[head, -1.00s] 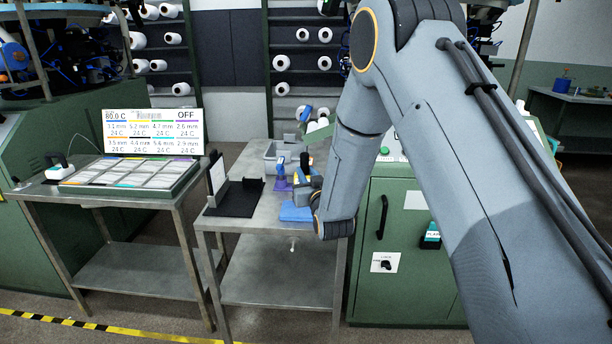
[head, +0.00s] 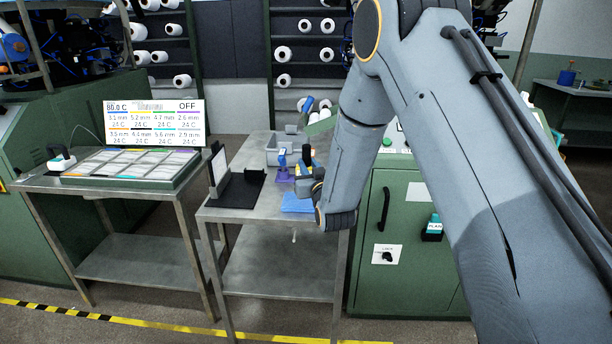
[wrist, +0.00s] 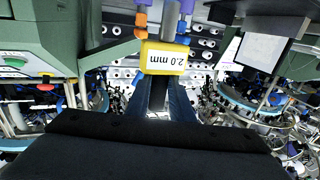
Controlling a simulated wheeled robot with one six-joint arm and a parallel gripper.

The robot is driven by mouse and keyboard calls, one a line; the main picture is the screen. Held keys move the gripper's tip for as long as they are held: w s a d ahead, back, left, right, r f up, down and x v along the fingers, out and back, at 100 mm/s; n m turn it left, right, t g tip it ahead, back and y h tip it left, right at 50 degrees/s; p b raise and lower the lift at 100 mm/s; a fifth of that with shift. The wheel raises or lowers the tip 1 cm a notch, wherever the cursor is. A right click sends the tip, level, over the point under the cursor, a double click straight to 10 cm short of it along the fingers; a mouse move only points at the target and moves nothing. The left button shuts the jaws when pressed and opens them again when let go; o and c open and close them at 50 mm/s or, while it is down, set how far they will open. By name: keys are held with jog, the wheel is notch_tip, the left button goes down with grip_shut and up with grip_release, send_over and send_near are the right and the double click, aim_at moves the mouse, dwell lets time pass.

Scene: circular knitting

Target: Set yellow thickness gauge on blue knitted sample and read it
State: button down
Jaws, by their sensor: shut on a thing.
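The yellow thickness gauge (wrist: 152,58) is between my gripper's fingers (wrist: 168,98) in the wrist view. Its display appears upside down there and reads 2.0 mm. The blue knitted sample (head: 296,204) lies flat on the metal table, just in front of and below my gripper. The sample does not show in the wrist view. I cannot tell whether the gauge touches anything beneath it.
A blue and purple tool (head: 282,165) stands left of the gauge. A black stand (head: 238,190) with an upright panel and a grey bin (head: 285,148) share the table (head: 225,214). A lit readout board (head: 155,122) and sample tray (head: 130,167) are left; a green cabinet (head: 408,250) is right.

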jog(key=c, duration=1.5)
grip_release()
jog(key=s+d+f+m+g+h+b, duration=0.1)
jog(key=s+d+f+g+h, duration=0.15)
jog(key=s+d+g, duration=0.4)
jog(key=s+d+f+m+g+h+b, duration=0.1)
jog(key=s+d+f+g+h, duration=0.15)
jog(key=s+d, duration=0.75)
jog(key=s+d+g, duration=0.2)
jog(key=s, duration=0.6)
jog(key=s+d+g, duration=0.1)
jog(key=s+g, duration=0.2)
jog(key=s, duration=0.5)
jog(key=s+d+m+g, duration=0.1)
jog(key=s+d+g, duration=0.1)
jog(key=s, duration=0.7)
jog(key=shift+d+f+g, duration=0.2)
jog(key=shift+d+g, duration=0.1)
jog(key=shift+g, duration=0.2)
